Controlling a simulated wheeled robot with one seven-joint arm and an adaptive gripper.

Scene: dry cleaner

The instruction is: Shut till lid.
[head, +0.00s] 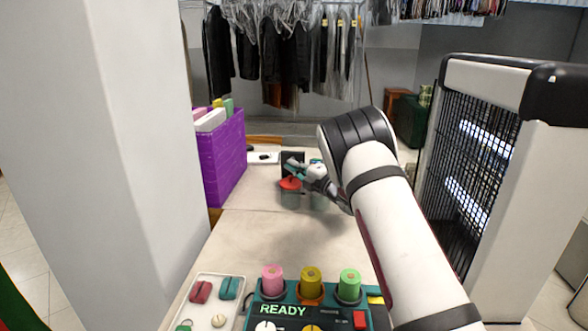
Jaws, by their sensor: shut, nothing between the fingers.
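A small dark upright panel (293,157) stands toward the far end of the counter; it may be the till's raised lid, but I cannot tell for sure. My gripper (292,166) is shut and empty, in front of this panel in the picture. Its fingers hide part of the panel, and I cannot tell whether they touch it. A grey-green pot with a red top (290,188) stands just below my fingers in the picture. The till's body is not clearly visible.
A purple box (222,165) stands at the left. A flat white item (263,158) lies at the back. A teal machine reading READY (283,310) with thread-like rolls and a white tray (212,292) are in front. A black-barred frame (468,170) stands right. Mid-counter is clear.

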